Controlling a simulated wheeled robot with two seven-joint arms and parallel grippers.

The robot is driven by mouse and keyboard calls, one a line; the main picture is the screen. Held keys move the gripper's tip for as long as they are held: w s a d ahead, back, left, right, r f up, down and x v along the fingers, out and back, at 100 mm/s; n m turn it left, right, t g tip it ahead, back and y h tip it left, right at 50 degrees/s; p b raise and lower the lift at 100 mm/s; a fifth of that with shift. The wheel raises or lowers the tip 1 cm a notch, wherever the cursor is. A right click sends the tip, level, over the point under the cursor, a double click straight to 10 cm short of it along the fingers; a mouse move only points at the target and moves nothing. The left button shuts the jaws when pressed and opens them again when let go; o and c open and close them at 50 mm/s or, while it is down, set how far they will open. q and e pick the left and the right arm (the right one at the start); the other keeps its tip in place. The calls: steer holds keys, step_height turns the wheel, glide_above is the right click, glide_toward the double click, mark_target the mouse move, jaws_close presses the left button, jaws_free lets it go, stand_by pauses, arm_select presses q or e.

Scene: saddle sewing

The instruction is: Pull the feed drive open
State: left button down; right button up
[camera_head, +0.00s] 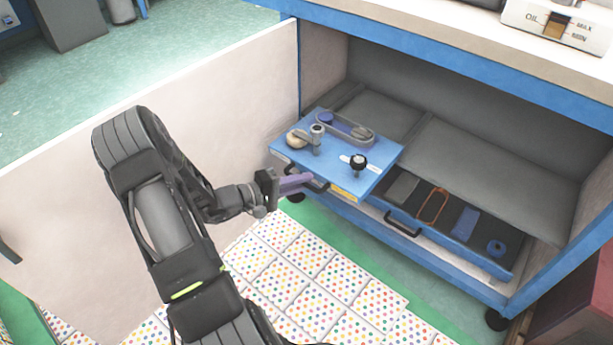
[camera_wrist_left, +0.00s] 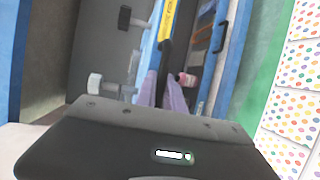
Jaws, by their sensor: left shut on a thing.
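The feed drive (camera_head: 335,178) is a blue-topped unit in the open cabinet, with knobs, a belt-like loop on top and a yellow label on its front. Its front stands out past the cabinet opening. My left gripper (camera_head: 297,183) has purple fingers and is shut on the dark handle (camera_head: 318,186) at the unit's front. In the left wrist view the purple fingers (camera_wrist_left: 163,90) point at the unit's front, beside the yellow label (camera_wrist_left: 168,18). The fingers partly hide the handle. My right gripper is in neither view.
A blue drawer (camera_head: 462,257) with several small parts and its own dark handle (camera_head: 402,226) sits to the right, partly out. A pale open door panel (camera_head: 230,105) stands at left. The dotted floor tiles (camera_head: 290,275) in front are clear.

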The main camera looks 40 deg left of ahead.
arm_select(q)
steer(key=shift+s, duration=0.25)
steer(key=c, duration=1.7)
jaws_free()
steer(key=shift+c, duration=0.2)
steer(key=p+v, duration=0.2)
steer(key=v, duration=0.5)
steer(key=shift+s, duration=0.35)
